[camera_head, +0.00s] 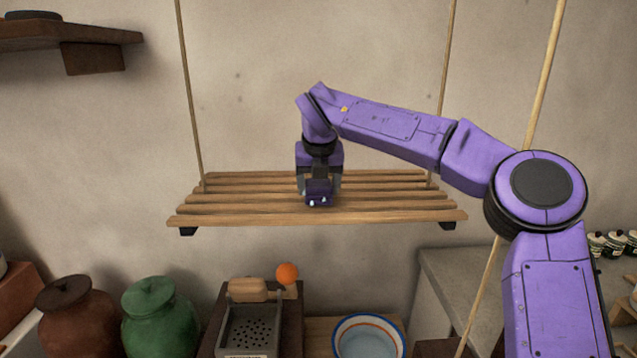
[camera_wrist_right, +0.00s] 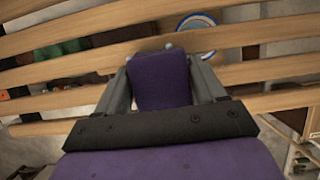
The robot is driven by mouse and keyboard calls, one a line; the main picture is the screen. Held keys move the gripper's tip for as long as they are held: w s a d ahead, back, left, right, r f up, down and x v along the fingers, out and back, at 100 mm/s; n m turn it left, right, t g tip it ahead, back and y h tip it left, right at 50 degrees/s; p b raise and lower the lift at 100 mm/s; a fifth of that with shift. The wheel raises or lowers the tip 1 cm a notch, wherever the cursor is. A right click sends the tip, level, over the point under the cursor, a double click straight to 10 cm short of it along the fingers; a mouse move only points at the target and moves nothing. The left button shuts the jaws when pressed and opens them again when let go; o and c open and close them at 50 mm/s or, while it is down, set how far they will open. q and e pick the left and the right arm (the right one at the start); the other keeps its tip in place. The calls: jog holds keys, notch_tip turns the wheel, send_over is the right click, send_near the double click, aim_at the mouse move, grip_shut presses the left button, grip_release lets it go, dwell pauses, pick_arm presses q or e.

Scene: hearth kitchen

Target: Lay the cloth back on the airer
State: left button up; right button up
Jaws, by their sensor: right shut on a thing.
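The airer (camera_head: 240,205) is a rack of wooden slats hung on ropes against the wall; its slats (camera_wrist_right: 60,70) also fill much of the right wrist view. My right gripper (camera_head: 319,188) points down at the middle of the airer. It is shut on the cloth (camera_head: 318,198), a small dark purple bundle with pale spots at its lower edge. In the right wrist view the cloth (camera_wrist_right: 160,82) sits between the two fingers, over the slats. I cannot tell whether the cloth touches the slats. My left gripper is not in view.
Below the airer stand a grater box (camera_head: 250,328), an orange ball (camera_head: 287,273), a white bowl with a blue rim (camera_head: 368,338), and green (camera_head: 160,320) and brown (camera_head: 78,320) jars. A wall shelf (camera_head: 65,38) is at upper left. The slats either side of my gripper are bare.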

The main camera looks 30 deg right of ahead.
jog(key=shift+d+f, duration=0.15)
jog(key=shift+f, duration=0.2)
jog(key=o, duration=1)
jog(key=v, duration=1.2)
jog(key=shift+r+b, duration=0.1)
jog(key=shift+b, duration=0.25)
